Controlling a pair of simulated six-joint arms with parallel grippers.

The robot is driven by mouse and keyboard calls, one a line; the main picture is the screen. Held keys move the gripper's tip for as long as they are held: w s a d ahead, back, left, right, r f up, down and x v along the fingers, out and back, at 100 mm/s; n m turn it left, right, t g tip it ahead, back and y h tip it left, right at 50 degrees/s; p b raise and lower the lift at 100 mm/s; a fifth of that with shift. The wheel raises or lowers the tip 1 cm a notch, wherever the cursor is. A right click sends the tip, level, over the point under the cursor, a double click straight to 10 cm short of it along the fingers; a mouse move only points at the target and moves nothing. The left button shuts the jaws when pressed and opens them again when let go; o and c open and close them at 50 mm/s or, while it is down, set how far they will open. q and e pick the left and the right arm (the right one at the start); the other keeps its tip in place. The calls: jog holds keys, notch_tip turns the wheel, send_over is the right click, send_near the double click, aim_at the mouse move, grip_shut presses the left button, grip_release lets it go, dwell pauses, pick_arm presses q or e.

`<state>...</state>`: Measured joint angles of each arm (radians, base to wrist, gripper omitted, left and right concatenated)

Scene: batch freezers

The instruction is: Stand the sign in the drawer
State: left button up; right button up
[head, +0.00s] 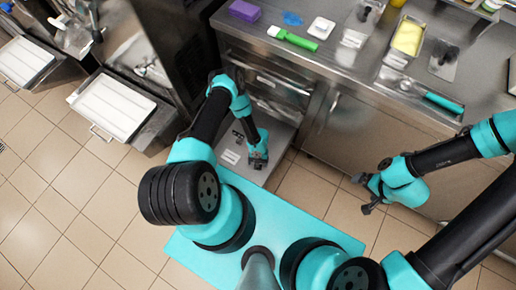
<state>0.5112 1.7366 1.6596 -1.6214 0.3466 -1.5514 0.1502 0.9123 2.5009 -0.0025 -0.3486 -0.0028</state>
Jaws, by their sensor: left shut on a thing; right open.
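The drawer (283,150) is pulled out low under the counter, and its pale grey bottom shows. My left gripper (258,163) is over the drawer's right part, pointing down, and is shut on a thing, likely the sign. The held thing is mostly hidden by the fingers and too small to make out. A small white card-like piece (231,156) shows in the drawer just left of the gripper; I cannot tell whether it belongs to the sign. My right gripper (366,194) is open and empty over the floor, right of the drawer.
Small dark items (238,136) lie in the drawer's left part. The steel counter (345,57) above holds a green-handled tool (292,39), a purple block (244,10) and a yellow-filled pan (408,37). White-topped bins (112,106) stand at left. The tiled floor is clear.

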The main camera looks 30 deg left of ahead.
pick_arm(q)
jog(key=shift+f, duration=0.35)
jog(key=o, duration=1.1)
jog(key=shift+o, duration=0.2)
jog(key=shift+w+r, duration=0.1)
jog(key=v, duration=1.7)
